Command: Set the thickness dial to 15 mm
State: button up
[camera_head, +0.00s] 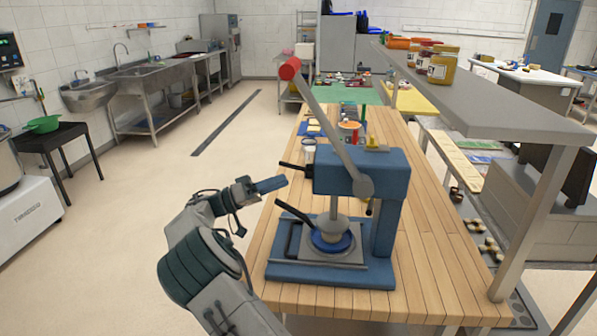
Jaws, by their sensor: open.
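A blue press (390,180) stands on the wooden table, with a long grey lever (325,125) raised up and left to a red knob. A round grey plunger sits over a blue disc (332,241) on the base plate. A small yellow piece (376,149) is on top of the press head. I cannot tell which part is the thickness dial, and no scale or number can be read. My gripper (272,184) is left of the press head, apart from it, near the black side handle (292,166). Its jaws are open, seen edge-on, with nothing visible in them.
The wooden table (430,255) is bare on the right of the press. Small items and an orange-topped container (349,128) stand behind it. A grey raised shelf (490,95) with jars overhangs the right side. The floor at left is open.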

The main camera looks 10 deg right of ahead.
aim_at(309, 171)
jog(key=p+x, duration=0.1)
jog(key=x, duration=0.5)
jog(key=c, duration=1)
